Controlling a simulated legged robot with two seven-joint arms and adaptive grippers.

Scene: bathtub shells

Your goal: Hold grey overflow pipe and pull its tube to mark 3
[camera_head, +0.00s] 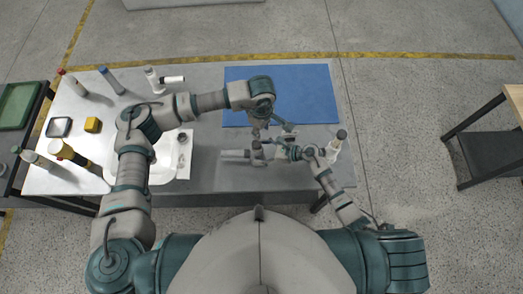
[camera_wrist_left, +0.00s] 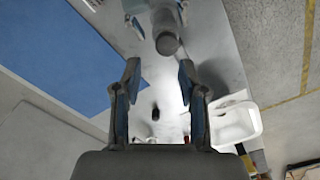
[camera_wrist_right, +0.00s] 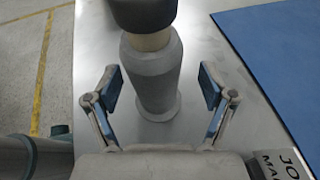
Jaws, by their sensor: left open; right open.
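The grey overflow pipe (camera_wrist_right: 150,75) has a black cap, a cream band and a flared grey end, and fills the middle of the right wrist view. In the head view it shows as a pale grey cylinder (camera_head: 235,155) in front of the mat. Its round end (camera_wrist_left: 167,43) is in the left wrist view. My right gripper (camera_wrist_right: 160,88) is open, its fingers on either side of the pipe with visible gaps. My left gripper (camera_wrist_left: 155,75) is open and empty, pointing down near the pipe.
A blue mat (camera_head: 315,95) covers the table's back right. A white basin (camera_head: 163,170) is at left, with several bottle-like parts behind it. A dark-topped pale part (camera_head: 335,147) stands near the right edge. A printed label (camera_wrist_right: 282,165) shows near the right gripper.

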